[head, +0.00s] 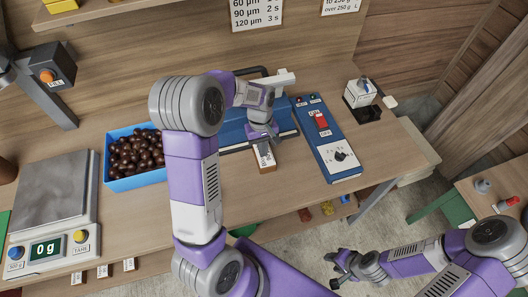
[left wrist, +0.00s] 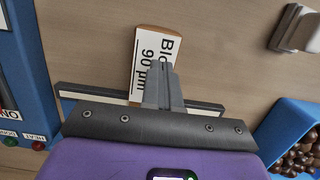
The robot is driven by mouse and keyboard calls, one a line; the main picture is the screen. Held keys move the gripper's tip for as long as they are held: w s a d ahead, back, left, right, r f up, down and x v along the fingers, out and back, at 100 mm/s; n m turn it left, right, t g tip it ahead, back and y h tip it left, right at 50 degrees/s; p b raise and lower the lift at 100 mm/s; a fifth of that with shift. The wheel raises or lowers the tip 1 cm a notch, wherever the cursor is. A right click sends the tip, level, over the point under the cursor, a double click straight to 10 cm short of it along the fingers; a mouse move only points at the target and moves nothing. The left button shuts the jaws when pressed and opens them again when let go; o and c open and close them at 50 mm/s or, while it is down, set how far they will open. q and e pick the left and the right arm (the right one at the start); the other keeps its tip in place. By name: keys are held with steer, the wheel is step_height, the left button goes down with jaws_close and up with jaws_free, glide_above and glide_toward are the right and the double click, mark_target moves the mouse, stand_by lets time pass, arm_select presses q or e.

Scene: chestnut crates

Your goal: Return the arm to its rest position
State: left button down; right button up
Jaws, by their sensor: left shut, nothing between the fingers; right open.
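My left gripper (head: 262,137) hangs over the bench, in front of the blue sealer-like device (head: 232,132). In the left wrist view its two fingers (left wrist: 163,88) are shut together with nothing between them. A small wooden block (head: 265,168) with a white label lies just below it. The left wrist view shows the block (left wrist: 152,28) beyond the fingertips, its label reading "Bio" and "90 µm"; the fingers partly cover it. My right gripper (head: 339,269) is open and empty at the lower right, over the floor in front of the bench.
A blue crate (head: 137,184) of chestnuts stands left of my left arm, beside a scale (head: 50,215) reading 0 g. A blue switch panel (head: 325,140) stands to the right. A side table (head: 465,193) is at far right. Bare bench lies between panel and label block.

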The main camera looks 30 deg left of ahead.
arm_select(q)
steer(key=r, duration=0.3)
steer(key=r+p, duration=0.1)
steer(key=r, duration=0.1)
steer(key=shift+w+a+r, duration=0.3)
steer(key=shift+w, duration=0.05)
